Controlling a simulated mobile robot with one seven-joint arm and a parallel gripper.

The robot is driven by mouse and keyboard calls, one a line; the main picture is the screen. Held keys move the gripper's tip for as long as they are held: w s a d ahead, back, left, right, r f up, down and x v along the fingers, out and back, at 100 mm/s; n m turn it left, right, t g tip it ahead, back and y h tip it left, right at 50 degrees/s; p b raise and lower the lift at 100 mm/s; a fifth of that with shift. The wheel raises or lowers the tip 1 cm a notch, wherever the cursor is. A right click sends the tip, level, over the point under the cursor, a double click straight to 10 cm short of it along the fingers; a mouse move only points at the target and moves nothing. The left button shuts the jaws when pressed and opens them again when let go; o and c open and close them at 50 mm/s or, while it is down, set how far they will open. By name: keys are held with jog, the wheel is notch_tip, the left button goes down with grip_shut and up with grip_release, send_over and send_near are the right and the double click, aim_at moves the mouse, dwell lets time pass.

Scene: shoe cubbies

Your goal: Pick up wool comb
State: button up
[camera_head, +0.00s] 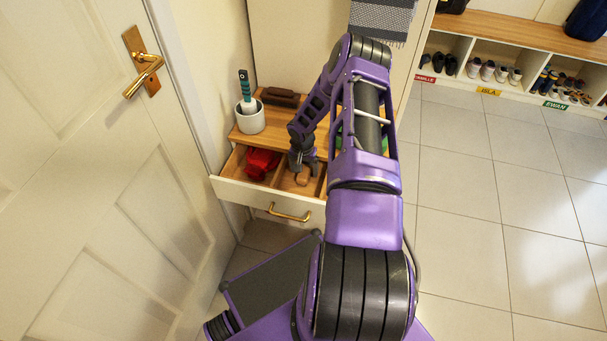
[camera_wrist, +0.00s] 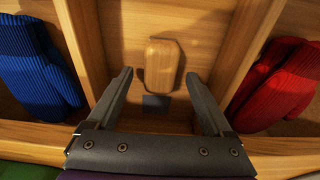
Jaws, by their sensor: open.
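The wool comb, as I take it, is a small wooden block (camera_wrist: 163,64) with a dark grey plate (camera_wrist: 156,101) at its near end. It lies in the middle compartment of the open drawer, and a bit of it (camera_head: 302,179) shows in the head view below my gripper (camera_head: 304,166). In the wrist view my gripper (camera_wrist: 159,75) is open, with one finger on each side of the comb and visible gaps on both sides. Nothing is held. I cannot tell the exact height of the fingertips above the comb.
Wooden dividers flank the middle compartment. Red knitwear (camera_head: 262,163) lies in one neighbouring compartment, blue knitwear (camera_wrist: 38,68) in the other. A cup (camera_head: 250,117) with a teal-handled tool and a dark brush (camera_head: 281,97) stand on the cabinet top. A white door (camera_head: 100,190) is close at left.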

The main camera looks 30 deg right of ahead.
grip_shut()
jog(key=shift+r, duration=0.15)
